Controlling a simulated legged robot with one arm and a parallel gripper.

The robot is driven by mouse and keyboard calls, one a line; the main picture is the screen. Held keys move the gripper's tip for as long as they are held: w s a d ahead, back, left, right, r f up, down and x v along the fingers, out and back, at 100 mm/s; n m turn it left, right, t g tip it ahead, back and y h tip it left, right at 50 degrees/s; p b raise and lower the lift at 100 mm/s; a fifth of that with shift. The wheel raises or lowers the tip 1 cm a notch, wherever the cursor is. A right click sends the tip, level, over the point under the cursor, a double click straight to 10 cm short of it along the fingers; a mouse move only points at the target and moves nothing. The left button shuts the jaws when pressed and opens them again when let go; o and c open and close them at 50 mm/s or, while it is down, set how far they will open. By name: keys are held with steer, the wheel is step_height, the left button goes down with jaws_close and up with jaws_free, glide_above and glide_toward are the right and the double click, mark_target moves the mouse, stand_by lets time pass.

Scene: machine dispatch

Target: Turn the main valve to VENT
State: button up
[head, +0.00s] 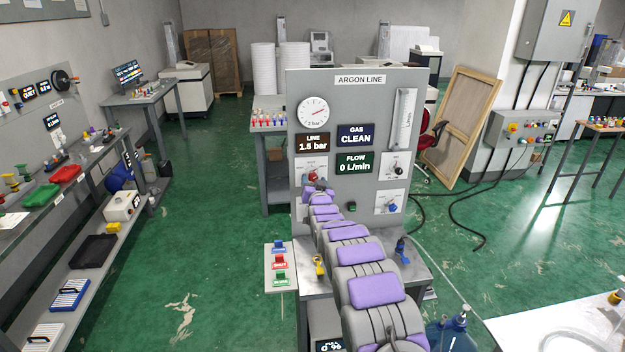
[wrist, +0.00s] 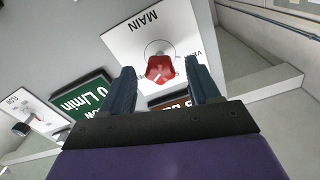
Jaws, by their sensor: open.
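The main valve is a red knob (wrist: 160,68) on a white plate (wrist: 135,43) marked MAIN, which appears upside down in the wrist view. A pale mark shows on the knob, but which setting it points at cannot be read. A partly hidden label starting with V is at the plate's right. In the head view the red knob (head: 312,176) is at the panel's left side, just beyond my arm's end. My gripper (wrist: 159,78) is open, one finger on either side of the knob in the picture; no contact is visible. In the head view the fingers are largely hidden.
The grey ARGON LINE panel (head: 340,80) carries a gauge (head: 313,112) and displays reading LINE 1.5 bar, GAS CLEAN and FLOW 0 L/min. Other knobs, one black (head: 397,170) and one blue (head: 391,208), are at its right. A yellow-handled item (head: 319,265) stands on the bench below.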

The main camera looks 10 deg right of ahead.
mark_target(313, 179)
steer(key=shift+w, duration=1.6)
steer(key=c, duration=1)
